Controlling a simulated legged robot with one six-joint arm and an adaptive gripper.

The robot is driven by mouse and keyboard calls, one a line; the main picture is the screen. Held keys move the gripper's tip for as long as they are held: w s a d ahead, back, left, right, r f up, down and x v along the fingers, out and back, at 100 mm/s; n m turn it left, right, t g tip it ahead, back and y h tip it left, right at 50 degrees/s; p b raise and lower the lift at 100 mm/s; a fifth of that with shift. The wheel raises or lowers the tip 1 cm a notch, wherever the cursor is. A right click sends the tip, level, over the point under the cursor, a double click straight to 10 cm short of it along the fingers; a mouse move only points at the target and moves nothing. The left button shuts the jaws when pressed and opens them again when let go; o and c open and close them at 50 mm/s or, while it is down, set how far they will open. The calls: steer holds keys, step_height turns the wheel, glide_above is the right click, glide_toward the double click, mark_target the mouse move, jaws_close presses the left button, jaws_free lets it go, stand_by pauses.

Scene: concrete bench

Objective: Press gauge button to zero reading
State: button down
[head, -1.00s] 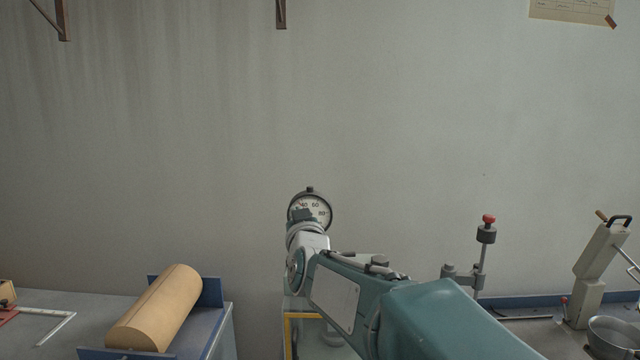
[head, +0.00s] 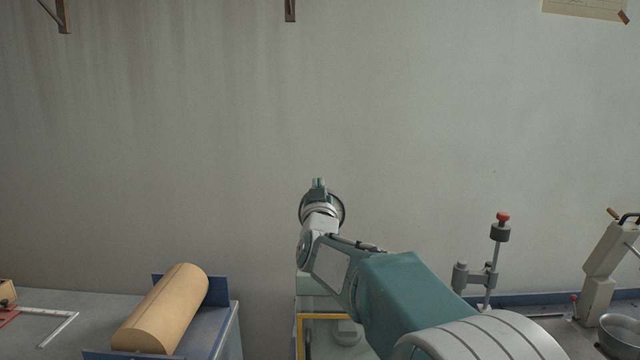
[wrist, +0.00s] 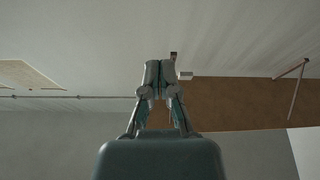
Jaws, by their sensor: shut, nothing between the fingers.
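The round gauge (head: 342,208) is mostly hidden behind my wrist and gripper in the head view; only parts of its dark rim show. Its dial face, reading and top button are hidden. My gripper (head: 319,182) is shut and empty, with its fingertips at about the height of the gauge's top. Whether the tips touch the button cannot be told. In the wrist view, the shut fingers of my gripper (wrist: 160,68) point up the picture, and the gauge is not seen there.
A tan cylinder (head: 162,308) lies in a blue-ended cradle at lower left. At right are a stand with a red knob (head: 503,217), a pale lever device (head: 606,262) and a metal bowl (head: 620,335). The wall (head: 420,110) behind is mostly bare.

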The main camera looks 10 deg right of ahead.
steer(key=w+d+f, duration=0.1)
steer(key=w+d, duration=0.1)
steer(key=w, duration=0.5)
steer(key=shift+f, duration=0.15)
stand_by(0.4)
steer(key=shift+w+f, duration=0.1)
